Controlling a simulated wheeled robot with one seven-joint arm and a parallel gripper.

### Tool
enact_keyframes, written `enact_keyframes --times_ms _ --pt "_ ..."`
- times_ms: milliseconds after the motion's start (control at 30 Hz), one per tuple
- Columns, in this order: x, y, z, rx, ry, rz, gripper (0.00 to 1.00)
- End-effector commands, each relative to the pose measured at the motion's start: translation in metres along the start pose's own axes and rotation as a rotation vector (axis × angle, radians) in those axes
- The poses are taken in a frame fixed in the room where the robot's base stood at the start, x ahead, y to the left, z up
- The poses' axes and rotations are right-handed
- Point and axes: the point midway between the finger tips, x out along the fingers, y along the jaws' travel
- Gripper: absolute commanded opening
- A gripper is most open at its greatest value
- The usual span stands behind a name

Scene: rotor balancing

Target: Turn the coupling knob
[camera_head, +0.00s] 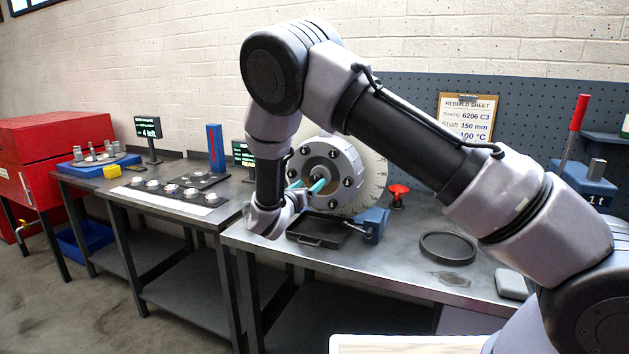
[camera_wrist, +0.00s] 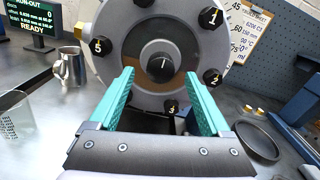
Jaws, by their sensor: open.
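The coupling knob (camera_wrist: 162,64) is a dark round knob with a white mark at the centre of the grey rotor face. Numbered black bolts ring it on the coupling disc (camera_wrist: 190,35). In the wrist view my gripper (camera_wrist: 160,85) is open, its teal fingers on the left and right sides of the knob and slightly below it. I cannot tell whether they touch it. In the head view my gripper (camera_head: 309,187) is in front of the disc (camera_head: 333,160), with the knob partly hidden behind the fingers.
A dark tray (camera_head: 318,232) and a blue clamp (camera_head: 373,222) sit below the rotor. A red knob (camera_head: 398,193) and a black ring (camera_head: 447,247) are to the right. A metal jug (camera_wrist: 70,66) and a clear beaker (camera_wrist: 16,117) stand left in the wrist view.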

Motion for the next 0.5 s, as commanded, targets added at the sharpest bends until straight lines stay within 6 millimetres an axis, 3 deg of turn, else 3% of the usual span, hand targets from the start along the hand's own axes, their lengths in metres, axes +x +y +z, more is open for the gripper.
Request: enact_keyframes --times_ms 200,500 --pt "0.037 0.000 0.000 0.002 0.001 -0.002 0.81" --pt "0.052 0.000 0.000 0.002 0.001 0.000 0.81"
